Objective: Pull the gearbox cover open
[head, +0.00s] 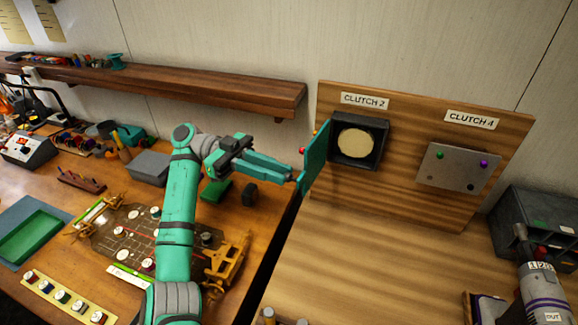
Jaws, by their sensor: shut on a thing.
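The gearbox cover (316,160) is a teal panel standing at the left side of a dark square housing (382,151) under the CLUTCH 2 label. The cover is swung out from the housing, so a round cream disc (356,143) shows inside. My gripper (298,179) is at the cover's lower left edge and is shut on it. The exact grip point is small and partly hidden by the fingers.
A wooden board (420,120) carries the housing and a metal plate (452,167) under CLUTCH 4. A wall shelf (200,88) runs behind my arm. The wooden surface before the board is mostly clear.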

